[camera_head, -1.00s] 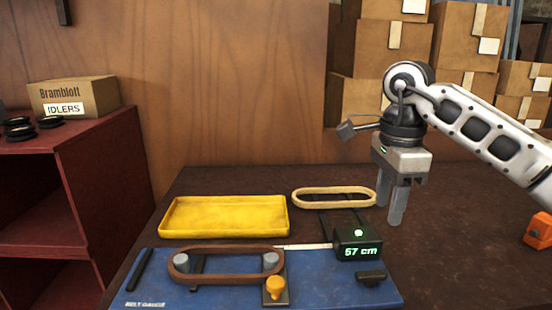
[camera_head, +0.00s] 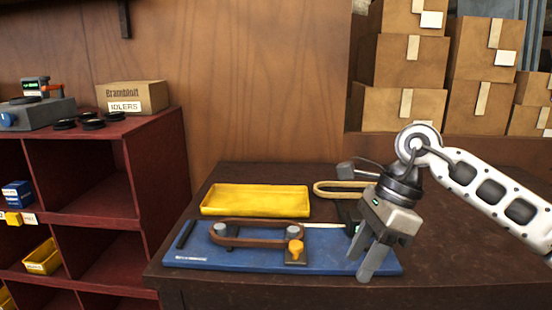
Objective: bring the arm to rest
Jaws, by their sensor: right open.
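My right gripper (camera_head: 369,254) is open and empty, pointing down over the right end of the blue belt gauge board (camera_head: 230,257). It hides most of the gauge's display box. My right arm comes in from the right. My left gripper is not in view. A brown belt (camera_head: 262,240) loops around two grey posts on the board, with an orange knob (camera_head: 295,248) beside it. A tan belt (camera_head: 335,187) lies behind the board, partly hidden by the gripper.
An empty yellow tray (camera_head: 255,212) sits on the dark table (camera_head: 480,265) behind the board. A red shelf unit (camera_head: 150,160) stands at left with an idlers box (camera_head: 150,97) and black rings (camera_head: 92,122) on top. Cardboard boxes (camera_head: 400,62) are stacked behind. The table's right side looks clear.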

